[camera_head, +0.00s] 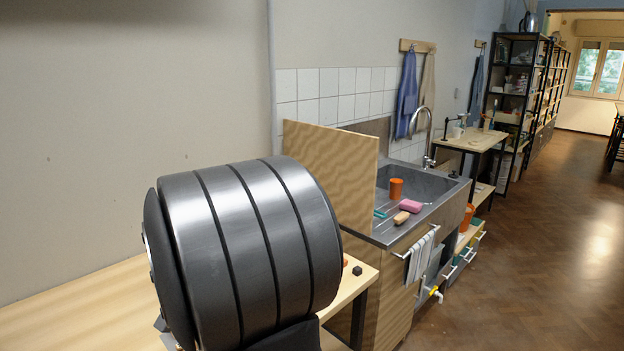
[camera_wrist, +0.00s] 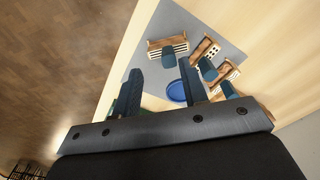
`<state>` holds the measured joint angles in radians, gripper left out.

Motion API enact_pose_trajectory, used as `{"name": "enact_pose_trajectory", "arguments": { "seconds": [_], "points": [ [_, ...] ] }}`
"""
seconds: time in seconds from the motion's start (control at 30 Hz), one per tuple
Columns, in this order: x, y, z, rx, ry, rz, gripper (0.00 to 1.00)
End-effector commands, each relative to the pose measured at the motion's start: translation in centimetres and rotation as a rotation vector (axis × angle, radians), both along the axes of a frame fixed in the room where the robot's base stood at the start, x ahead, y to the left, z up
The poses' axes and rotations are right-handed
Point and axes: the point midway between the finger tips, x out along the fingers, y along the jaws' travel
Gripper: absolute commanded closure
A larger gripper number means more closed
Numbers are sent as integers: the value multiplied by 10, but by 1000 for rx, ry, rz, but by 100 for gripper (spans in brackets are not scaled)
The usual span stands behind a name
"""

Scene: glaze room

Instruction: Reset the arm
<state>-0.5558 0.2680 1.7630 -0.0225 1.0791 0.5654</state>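My gripper (camera_wrist: 161,66) shows in the wrist view with its two dark fingers spread apart. It is open, and nothing is held between the fingers. It points down over a pale wooden table with a grey mat (camera_wrist: 205,28). A dark ribbed part of my own arm fills the lower left of the head view and hides much of the bench. The gripper itself does not show in the head view.
Small wooden racks (camera_wrist: 167,45) with dark blue-green pieces and a blue round dish (camera_wrist: 176,91) are on the mat. In the head view, a wooden panel (camera_head: 330,165) stands between the bench (camera_head: 70,308) and sink (camera_head: 420,185). Open floor (camera_head: 530,260) lies to the right.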

Motion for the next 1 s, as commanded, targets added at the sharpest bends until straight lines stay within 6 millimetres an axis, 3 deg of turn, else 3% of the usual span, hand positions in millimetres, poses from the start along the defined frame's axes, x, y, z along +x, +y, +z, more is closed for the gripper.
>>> {"name": "enact_pose_trajectory", "arguments": {
  "seconds": [0.6, 1.0],
  "points": [
    [0, -107, 63, 0, -2, -5, 60],
    [71, -141, 81, -3, 15, -4, 60]
  ]
}}
